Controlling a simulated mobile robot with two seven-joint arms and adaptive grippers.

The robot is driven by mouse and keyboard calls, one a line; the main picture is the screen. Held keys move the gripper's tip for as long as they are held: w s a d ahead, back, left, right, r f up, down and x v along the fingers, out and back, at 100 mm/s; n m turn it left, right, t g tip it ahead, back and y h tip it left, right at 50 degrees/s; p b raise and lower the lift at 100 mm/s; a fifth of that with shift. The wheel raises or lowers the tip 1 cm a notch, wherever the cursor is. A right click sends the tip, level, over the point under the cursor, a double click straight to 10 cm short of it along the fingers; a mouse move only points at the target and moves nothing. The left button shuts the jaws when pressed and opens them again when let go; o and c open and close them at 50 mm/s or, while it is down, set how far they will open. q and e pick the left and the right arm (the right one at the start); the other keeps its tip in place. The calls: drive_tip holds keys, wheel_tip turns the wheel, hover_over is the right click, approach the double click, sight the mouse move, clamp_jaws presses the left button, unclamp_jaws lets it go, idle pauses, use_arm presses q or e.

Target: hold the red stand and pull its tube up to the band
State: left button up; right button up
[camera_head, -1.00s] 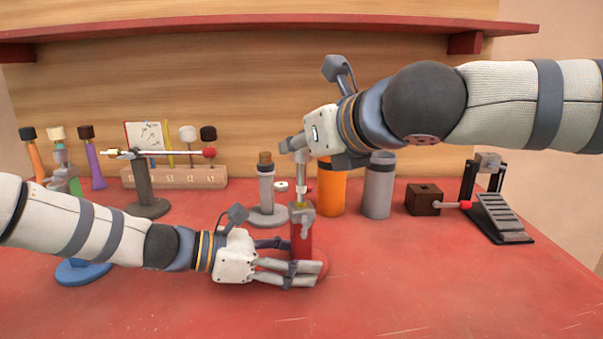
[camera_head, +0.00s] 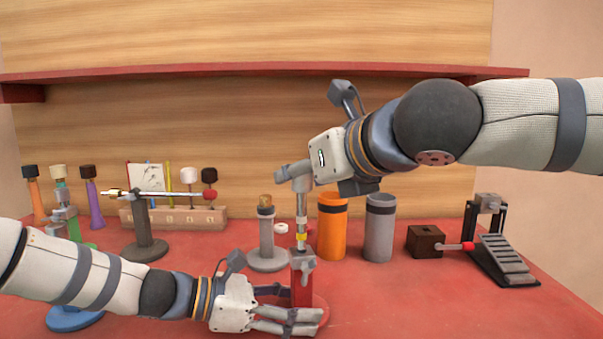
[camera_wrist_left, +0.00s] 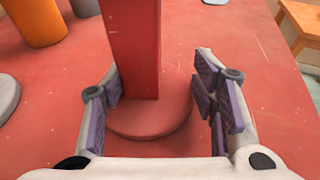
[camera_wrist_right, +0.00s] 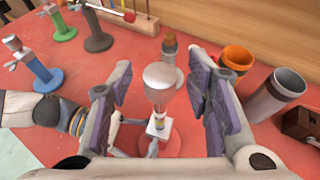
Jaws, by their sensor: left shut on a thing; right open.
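The red stand (camera_head: 301,280) is upright on a round red base, with a grey collar (camera_head: 303,261) at its top. A silver tube (camera_head: 301,206) rises upright from the collar. A yellow band (camera_head: 301,237) on the tube shows just above the collar. My left gripper (camera_head: 300,306) is shut on the red stand low down; its post also shows between the fingers in the left wrist view (camera_wrist_left: 135,50). My right gripper (camera_head: 296,178) is open around the tube's wider grey top, which shows between its pads in the right wrist view (camera_wrist_right: 163,76).
A grey stand with a cork-coloured top (camera_head: 266,235) stands close on the left. An orange cup (camera_head: 332,230) and a grey cup (camera_head: 378,232) stand behind on the right. A brown block (camera_head: 425,241) and a stepped pedal (camera_head: 502,256) are further right. The front right table is clear.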

use_arm(q)
drive_tip(key=shift+f, duration=0.1)
use_arm(e)
drive_tip(key=v, duration=1.1)
drive_tip(key=shift+w, duration=0.1)
use_arm(q)
drive_tip(key=o, duration=0.9)
